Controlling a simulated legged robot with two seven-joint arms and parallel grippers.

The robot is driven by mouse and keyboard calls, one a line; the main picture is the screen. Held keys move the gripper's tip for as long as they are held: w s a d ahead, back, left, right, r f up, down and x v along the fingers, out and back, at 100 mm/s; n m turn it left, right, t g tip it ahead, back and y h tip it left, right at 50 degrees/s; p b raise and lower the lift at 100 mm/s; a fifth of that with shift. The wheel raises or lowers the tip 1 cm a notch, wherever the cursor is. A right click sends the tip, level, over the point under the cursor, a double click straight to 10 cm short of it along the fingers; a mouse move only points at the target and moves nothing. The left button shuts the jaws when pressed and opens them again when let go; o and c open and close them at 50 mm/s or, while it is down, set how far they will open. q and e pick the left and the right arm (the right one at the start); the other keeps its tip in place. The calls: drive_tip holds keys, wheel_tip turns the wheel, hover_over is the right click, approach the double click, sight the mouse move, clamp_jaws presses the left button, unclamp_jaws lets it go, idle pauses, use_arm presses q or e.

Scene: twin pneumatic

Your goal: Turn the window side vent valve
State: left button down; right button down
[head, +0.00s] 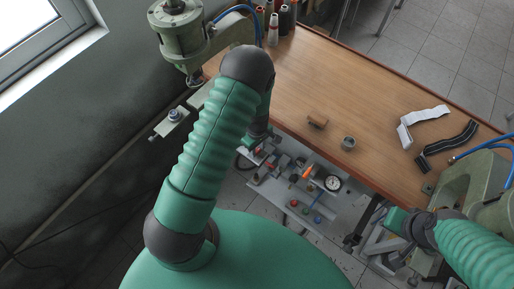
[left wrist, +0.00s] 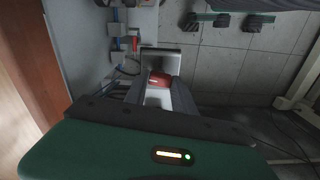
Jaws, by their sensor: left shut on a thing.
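The valve panel (head: 300,190) sits below the table's near edge in the head view, with several small coloured knobs and a gauge. My left gripper (head: 254,146) reaches down to the panel's window side. In the left wrist view a red valve handle (left wrist: 159,79) shows between the fingers of my left gripper (left wrist: 158,98), which is shut on it. The valve body is mostly hidden behind the fingers. My right gripper (head: 395,222) is at the lower right, beside the right machine; its jaw opening does not show clearly.
A green press (head: 185,30) stands at the window side, another machine (head: 470,185) at the right. Tiled floor lies beyond.

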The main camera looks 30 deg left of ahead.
sight(258, 150)
use_arm(q)
drive_tip(key=shift+w+n, duration=0.1)
drive_tip(key=shift+n, duration=0.9)
drive_tip(key=c, duration=1)
unclamp_jaws()
drive_tip(key=shift+c, duration=0.2)
wheel_tip(258, 150, up, 17)
drive_tip(key=shift+f, duration=0.1)
